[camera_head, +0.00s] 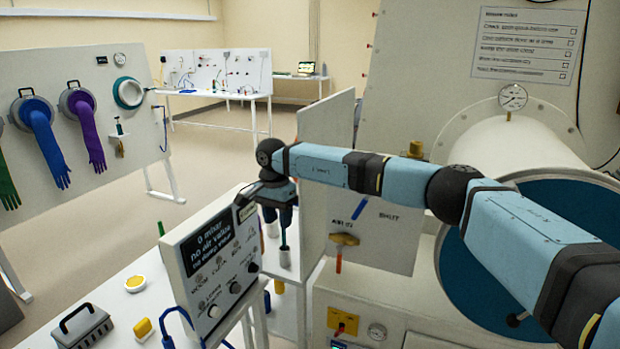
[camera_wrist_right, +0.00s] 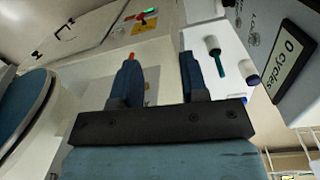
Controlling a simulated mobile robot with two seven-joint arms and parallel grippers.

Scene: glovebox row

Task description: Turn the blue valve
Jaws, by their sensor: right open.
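A slanted blue bar (camera_head: 360,207), perhaps the blue valve's handle or a marking, shows on the pale panel (camera_head: 400,240) beside printed lettering. Just below it is a brass valve body (camera_head: 345,239) with an orange handle (camera_head: 338,262) hanging down. My right gripper (camera_head: 278,222) points down, left of that panel, apart from the bar. In the right wrist view its two dark blue fingers (camera_wrist_right: 159,82) are spread and nothing shows held between them. An orange tip (camera_wrist_right: 130,57) shows above the left finger. My left gripper is out of view.
A box with a dark display (camera_head: 215,255) stands just left of my gripper. A teal-stemmed piece (camera_head: 285,250) stands below it; a similar one shows in the wrist view (camera_wrist_right: 217,62). An upright white panel (camera_head: 314,180) stands between gripper and valve. A round chamber (camera_head: 520,150) is at right.

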